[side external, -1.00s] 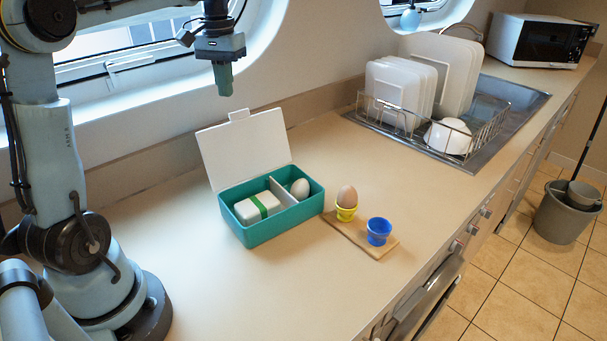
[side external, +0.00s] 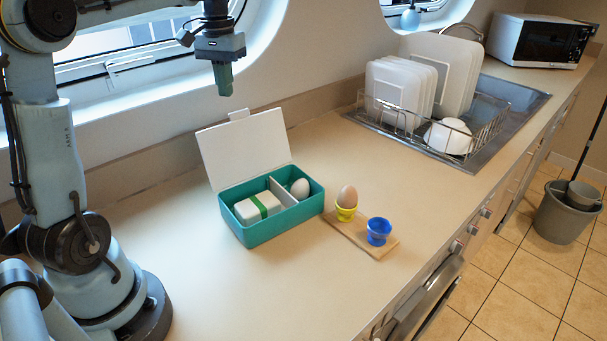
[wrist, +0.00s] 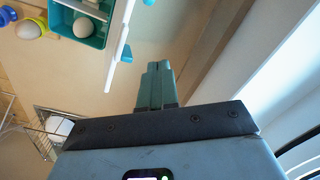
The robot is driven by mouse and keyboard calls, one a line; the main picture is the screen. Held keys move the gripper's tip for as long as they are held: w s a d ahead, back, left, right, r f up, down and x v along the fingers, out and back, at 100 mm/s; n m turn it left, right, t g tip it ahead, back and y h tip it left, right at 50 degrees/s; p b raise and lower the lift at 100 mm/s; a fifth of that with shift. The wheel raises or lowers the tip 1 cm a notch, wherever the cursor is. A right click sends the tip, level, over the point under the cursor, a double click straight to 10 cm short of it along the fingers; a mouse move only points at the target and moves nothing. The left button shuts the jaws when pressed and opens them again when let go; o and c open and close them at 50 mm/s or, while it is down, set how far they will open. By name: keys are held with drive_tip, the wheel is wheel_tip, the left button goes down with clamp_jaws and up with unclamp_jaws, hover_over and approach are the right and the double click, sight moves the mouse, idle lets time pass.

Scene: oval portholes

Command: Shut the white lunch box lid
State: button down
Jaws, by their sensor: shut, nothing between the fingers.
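The teal lunch box (side external: 270,229) sits on the counter with its white lid (side external: 245,149) standing open at the back, leaning a little toward the wall. A tab sticks up from the lid's top edge. Inside the box are a white block with a green band (side external: 257,208) on the left and a white egg (side external: 300,189) behind a divider on the right. My gripper (side external: 225,88) is shut and empty, pointing down above and behind the lid, apart from it. In the wrist view the closed fingers (wrist: 157,85) show beside the lid, seen edge-on (wrist: 121,40), and part of the box (wrist: 93,38).
A wooden board (side external: 368,238) right of the box holds a brown egg in a yellow cup (side external: 347,211) and an empty-looking blue cup (side external: 379,231). A dish rack (side external: 430,125) with white plates and a bowl stands at the back right. The wall and window are close behind my gripper.

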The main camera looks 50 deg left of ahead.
sight(252, 126)
drive_tip(key=shift+f, duration=0.15)
drive_tip(key=shift+f, duration=3)
drive_tip(key=d, duration=1)
drive_tip(key=shift+s+d, duration=0.35)
idle(0.4)
wheel_tip(252, 126, up, 6)
idle(0.7)
